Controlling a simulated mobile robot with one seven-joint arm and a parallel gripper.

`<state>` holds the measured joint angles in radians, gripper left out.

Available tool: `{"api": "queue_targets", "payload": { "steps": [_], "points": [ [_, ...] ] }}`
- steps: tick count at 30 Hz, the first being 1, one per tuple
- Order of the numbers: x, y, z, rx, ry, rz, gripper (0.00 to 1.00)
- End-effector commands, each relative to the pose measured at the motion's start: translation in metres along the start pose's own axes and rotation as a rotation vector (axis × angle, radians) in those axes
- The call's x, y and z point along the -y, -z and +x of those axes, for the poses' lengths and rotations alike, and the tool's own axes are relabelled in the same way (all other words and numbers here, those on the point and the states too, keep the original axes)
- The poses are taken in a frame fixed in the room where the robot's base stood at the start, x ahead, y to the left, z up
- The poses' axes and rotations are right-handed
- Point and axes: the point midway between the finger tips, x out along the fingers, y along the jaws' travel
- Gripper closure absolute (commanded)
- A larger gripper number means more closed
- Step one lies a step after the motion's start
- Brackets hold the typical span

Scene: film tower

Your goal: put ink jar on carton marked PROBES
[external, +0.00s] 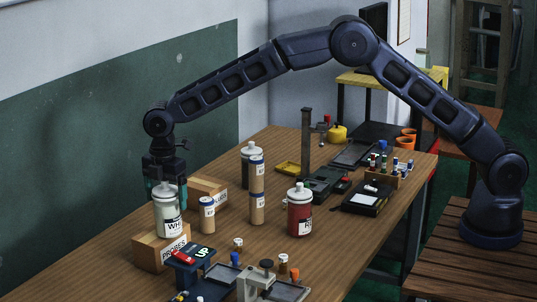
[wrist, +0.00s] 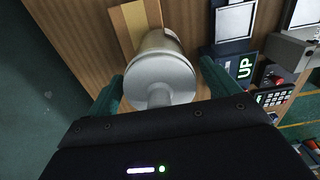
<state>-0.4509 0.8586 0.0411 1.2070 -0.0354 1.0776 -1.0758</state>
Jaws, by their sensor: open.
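A white ink jar (external: 168,215) with a label starting "WH" stands upright on the carton marked PROBES (external: 148,253), at the near left of the table. In the wrist view the jar's pale lid and knob (wrist: 160,78) lie between my fingers, with part of the carton (wrist: 122,25) behind. My gripper (external: 167,188) is open, pointing down at the jar's top, one finger on each side. The wrist view shows a gap at the left finger; contact at the right is hard to tell. A red-labelled jar (external: 300,212) and a dark jar (external: 251,160) stand farther off.
A blue block marked UP (external: 195,262) stands close right of the carton. Tools and trays fill the near edge and far right. Bare wood lies mid-table.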

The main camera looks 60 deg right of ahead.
Motion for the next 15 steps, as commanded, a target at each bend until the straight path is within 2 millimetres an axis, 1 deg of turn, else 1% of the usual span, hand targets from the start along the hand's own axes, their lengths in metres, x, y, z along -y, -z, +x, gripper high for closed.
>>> {"api": "queue_targets", "payload": {
  "steps": [5, 12, 15],
  "points": [
    [-0.001, 0.0, -0.029, -0.002, -0.003, 0.001, 0.12],
    [-0.001, -0.001, -0.075, -0.002, -0.003, 0.002, 0.12],
    [-0.001, 0.0, -0.091, -0.001, -0.002, 0.001, 0.12]
  ]
}}
